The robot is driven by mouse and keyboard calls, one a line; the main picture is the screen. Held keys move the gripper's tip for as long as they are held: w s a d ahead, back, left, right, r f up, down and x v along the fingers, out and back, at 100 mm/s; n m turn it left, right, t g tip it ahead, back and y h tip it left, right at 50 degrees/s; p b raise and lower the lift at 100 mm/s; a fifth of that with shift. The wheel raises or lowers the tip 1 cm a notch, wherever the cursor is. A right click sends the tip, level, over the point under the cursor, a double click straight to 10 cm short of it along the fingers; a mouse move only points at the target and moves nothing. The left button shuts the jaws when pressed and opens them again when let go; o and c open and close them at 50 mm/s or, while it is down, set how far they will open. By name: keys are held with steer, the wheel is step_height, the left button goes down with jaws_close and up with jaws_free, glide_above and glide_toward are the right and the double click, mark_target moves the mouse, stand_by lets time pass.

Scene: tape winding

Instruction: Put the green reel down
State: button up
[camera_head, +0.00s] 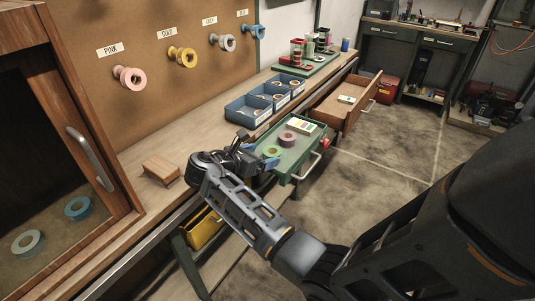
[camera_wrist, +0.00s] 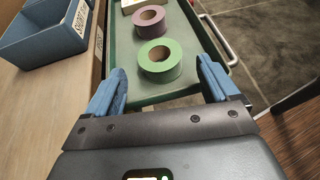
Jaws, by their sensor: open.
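The green reel (camera_wrist: 161,72) lies flat in the open green drawer (camera_wrist: 140,97), close in front of my gripper. It also shows in the head view (camera_head: 271,151), partly hidden by the gripper. My gripper (camera_wrist: 160,66) is open, its two blue fingers wide apart to the left and right of the reel, with a gap on each side. In the head view my gripper (camera_head: 264,160) is over the drawer's near-left part. A purple reel (camera_wrist: 149,20) lies flat just beyond the green one, also in the drawer.
A card with coloured stripes (camera_head: 305,126) lies at the drawer's far end. Blue bins (camera_head: 247,111) stand on the bench to the left. An open wooden drawer (camera_head: 337,107) lies beyond. Reels hang on labelled pegs, and a wooden block (camera_head: 161,170) sits on the bench.

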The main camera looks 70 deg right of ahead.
steer(key=v, duration=0.8)
steer(key=s+a+f+t+y, duration=0.2)
steer(key=s+a+f+t, duration=0.2)
steer(key=a+f+t, duration=0.55)
steer(key=s+a+f+m+t+y, duration=0.2)
steer(key=s+a+f+y, duration=0.4)
steer(key=a, duration=0.4)
steer(key=s+a+r+m+t+y, duration=0.1)
steer(key=s+a+r+m+t, duration=0.1)
steer(key=r, duration=0.5)
steer(key=s+a+r+m+t+y, duration=0.2)
steer(key=s+a+r+m+t, duration=0.1)
steer(key=s+r+m, duration=0.3)
steer(key=s+a+r+m+t+y, duration=0.1)
steer(key=s+a+r+m+t, duration=0.2)
steer(key=s+r, duration=0.5)
step_height(320, 180, up, 3)
steer(key=shift+s+a+f+m+y, duration=0.3)
steer(key=shift+a+m, duration=0.1)
steer(key=shift+a, duration=0.3)
steer(key=shift+c, duration=0.2)
